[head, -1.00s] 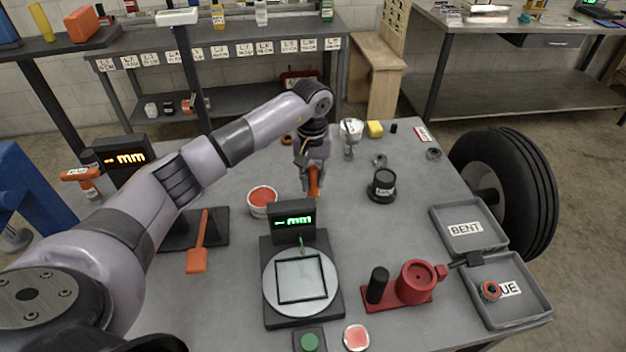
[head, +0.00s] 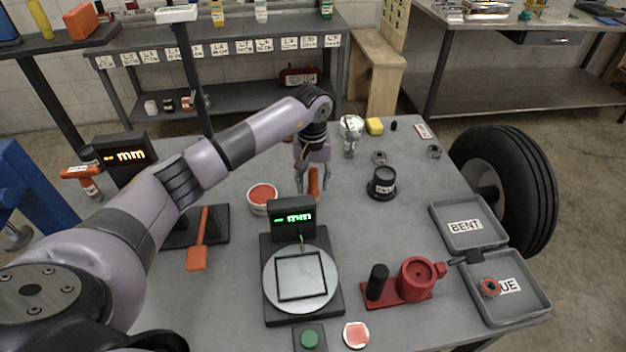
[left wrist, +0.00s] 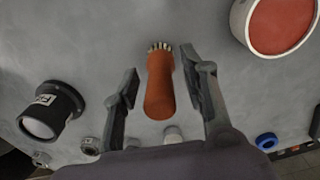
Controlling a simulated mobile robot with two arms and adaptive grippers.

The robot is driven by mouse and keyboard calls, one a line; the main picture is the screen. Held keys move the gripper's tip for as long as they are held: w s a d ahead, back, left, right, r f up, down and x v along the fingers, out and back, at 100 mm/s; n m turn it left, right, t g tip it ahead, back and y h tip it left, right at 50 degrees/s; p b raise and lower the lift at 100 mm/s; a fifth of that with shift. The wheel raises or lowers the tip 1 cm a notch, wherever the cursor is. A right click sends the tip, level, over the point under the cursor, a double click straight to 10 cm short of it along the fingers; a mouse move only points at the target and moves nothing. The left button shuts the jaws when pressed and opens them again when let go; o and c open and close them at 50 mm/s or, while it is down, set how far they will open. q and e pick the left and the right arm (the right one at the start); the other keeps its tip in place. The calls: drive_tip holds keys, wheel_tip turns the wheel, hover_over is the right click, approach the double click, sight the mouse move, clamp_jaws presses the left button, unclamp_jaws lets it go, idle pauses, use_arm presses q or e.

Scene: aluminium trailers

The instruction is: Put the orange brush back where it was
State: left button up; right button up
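The orange brush (head: 313,181) is on the grey table beyond the small display with green digits. In the left wrist view the brush (left wrist: 160,86) has its pale bristles at the far end and its rounded handle end toward me; it appears to stand on its bristles. My left gripper (head: 312,190) is around the brush. In the left wrist view the gripper's fingers (left wrist: 164,92) are spread, one on each side of the handle, with visible gaps, so it is not gripped. My right gripper is not in view.
A red-filled tub (head: 262,197) is left of the brush, a black pot (head: 382,183) to its right. The scale (head: 301,281) stands nearer. A silver-topped item (head: 350,131) and a yellow block (head: 375,126) are farther back. Bare table lies between the brush and the black pot.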

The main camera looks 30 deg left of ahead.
use_arm(q)
drive_tip(key=shift+r, duration=0.65)
wheel_tip(320, 180, up, 10)
drive_tip(key=b, duration=0.2)
drive_tip(key=shift+f+b, duration=0.15)
drive_tip(key=shift+b, duration=0.2)
drive_tip(key=shift+r, duration=0.65)
